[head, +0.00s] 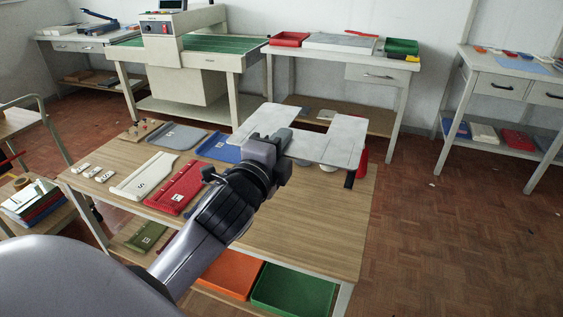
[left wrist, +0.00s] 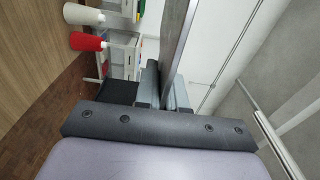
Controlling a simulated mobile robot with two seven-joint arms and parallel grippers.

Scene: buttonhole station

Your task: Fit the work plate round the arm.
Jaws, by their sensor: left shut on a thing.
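The work plate (head: 343,140) is a flat light-grey plate with a wide notch in its far edge. My left gripper (head: 280,142) is shut on its near left part and holds it above the table. In the left wrist view the plate (left wrist: 180,40) shows nearly edge-on, rising from between the fingers of the left gripper (left wrist: 165,90). I cannot make out the arm that the plate fits round; the plate and gripper cover part of the table's far right end. My right gripper is not in view.
The wooden table (head: 300,225) is clear at the front right. Cream (head: 142,180), red (head: 174,192), grey (head: 178,136) and blue (head: 213,148) pieces lie at its left. A red cone (head: 363,158) stands partly hidden at the right edge; red (left wrist: 88,42) and white (left wrist: 84,14) ones show in the wrist view.

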